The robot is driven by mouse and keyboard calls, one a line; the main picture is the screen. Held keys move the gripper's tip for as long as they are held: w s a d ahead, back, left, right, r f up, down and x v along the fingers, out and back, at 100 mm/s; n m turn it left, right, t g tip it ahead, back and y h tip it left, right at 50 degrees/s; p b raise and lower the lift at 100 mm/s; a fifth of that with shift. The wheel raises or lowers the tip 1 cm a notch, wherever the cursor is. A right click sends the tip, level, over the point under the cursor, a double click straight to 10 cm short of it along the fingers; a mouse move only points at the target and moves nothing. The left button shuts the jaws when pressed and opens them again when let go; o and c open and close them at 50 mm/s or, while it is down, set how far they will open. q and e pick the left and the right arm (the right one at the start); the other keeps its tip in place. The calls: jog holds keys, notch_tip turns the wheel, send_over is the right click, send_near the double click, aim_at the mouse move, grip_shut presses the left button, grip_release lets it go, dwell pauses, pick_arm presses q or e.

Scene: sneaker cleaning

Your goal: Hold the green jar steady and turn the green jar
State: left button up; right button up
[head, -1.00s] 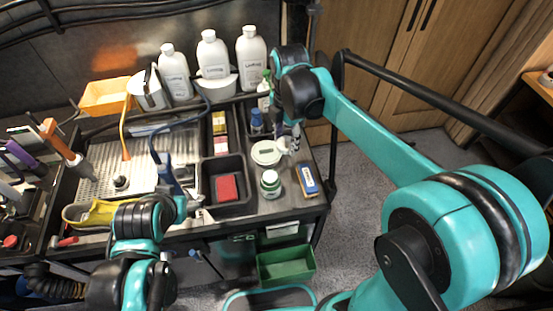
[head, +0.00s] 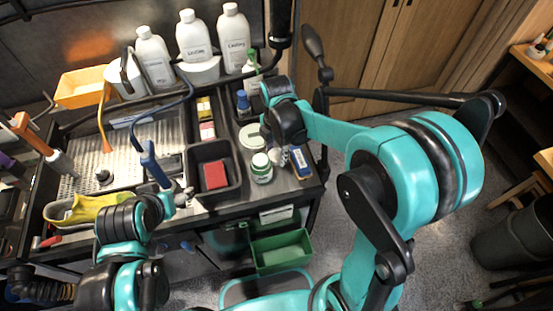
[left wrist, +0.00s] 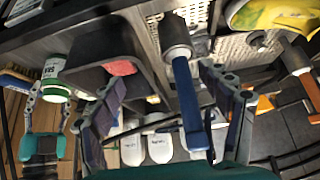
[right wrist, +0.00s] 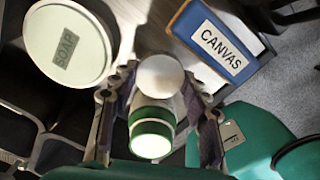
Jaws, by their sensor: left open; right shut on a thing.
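The green jar (head: 262,172), white with green bands, stands upright near the cart's front right. It also shows in the left wrist view (left wrist: 54,90) and the right wrist view (right wrist: 152,128). My right gripper (head: 277,157) is shut on it from the right side; its fingers lie either side of the jar in the right wrist view (right wrist: 157,85). My left gripper (head: 180,196) is open left of the jar. In the left wrist view its fingers (left wrist: 163,88) are spread, with a blue-handled tool (left wrist: 188,105) showing between them, not gripped.
White bottles (head: 235,40) stand at the back. A green bin (head: 281,252) is below.

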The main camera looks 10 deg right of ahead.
aim_at(276, 155)
notch_tip(276, 155, down, 3)
jog(key=shift+f+b, duration=0.2)
jog(key=shift+b, duration=0.2)
jog(key=shift+f, duration=0.2)
jog(key=o, duration=1.3)
jog(key=shift+r, duration=0.1)
jog(key=shift+r, duration=0.1)
